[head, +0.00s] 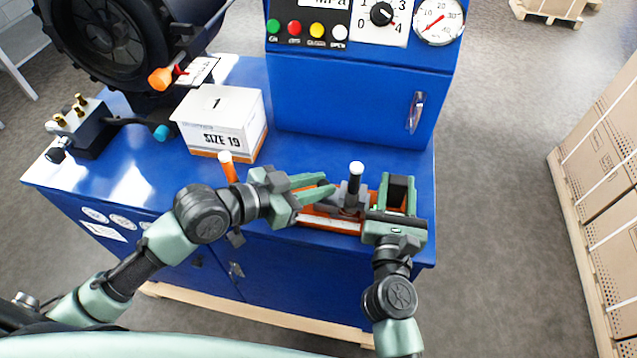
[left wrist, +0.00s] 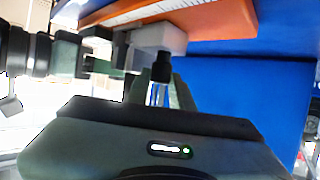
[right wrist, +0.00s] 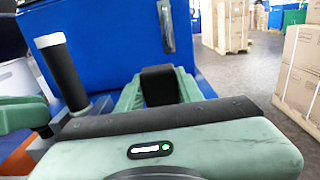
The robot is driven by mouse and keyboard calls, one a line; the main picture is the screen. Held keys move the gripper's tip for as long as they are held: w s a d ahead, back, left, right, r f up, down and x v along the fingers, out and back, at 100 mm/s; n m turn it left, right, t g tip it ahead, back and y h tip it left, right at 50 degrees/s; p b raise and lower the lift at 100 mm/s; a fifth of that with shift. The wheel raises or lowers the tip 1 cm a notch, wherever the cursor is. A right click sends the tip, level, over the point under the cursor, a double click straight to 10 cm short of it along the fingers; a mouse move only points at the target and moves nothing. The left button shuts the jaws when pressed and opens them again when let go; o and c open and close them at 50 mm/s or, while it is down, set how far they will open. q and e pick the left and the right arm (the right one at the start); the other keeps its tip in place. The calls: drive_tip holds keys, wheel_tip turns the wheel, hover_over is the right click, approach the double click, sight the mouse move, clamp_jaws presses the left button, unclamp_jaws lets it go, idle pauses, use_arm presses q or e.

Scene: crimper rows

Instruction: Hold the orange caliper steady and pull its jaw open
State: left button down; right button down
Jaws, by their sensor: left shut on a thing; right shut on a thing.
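The orange caliper (head: 310,218) lies on the blue bench top near its front right edge, with a pale scale strip along it. A grey block with an upright black post with a white tip (head: 355,178) stands on it. My left gripper (head: 322,187) reaches in from the left, shut on a black peg (left wrist: 162,68) by a pale grey block on the caliper. My right gripper (head: 397,192) is at the caliper's right end, shut on a black block (right wrist: 159,85). The black post (right wrist: 62,70) also shows left of it. My grippers hide part of the caliper.
A white box (head: 228,115) marked SIZE 19 stands behind my left arm, with an orange-handled post (head: 229,167) before it. A blue control cabinet (head: 350,105) rises behind the caliper. Strapped cartons (head: 612,150) stand on the floor at right.

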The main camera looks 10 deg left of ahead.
use_arm(q)
drive_tip(key=shift+a, duration=1.3)
use_arm(e)
drive_tip(key=shift+d, duration=0.1)
use_arm(q)
drive_tip(key=c, duration=1.5)
unclamp_jaws()
drive_tip(key=v, duration=1.2)
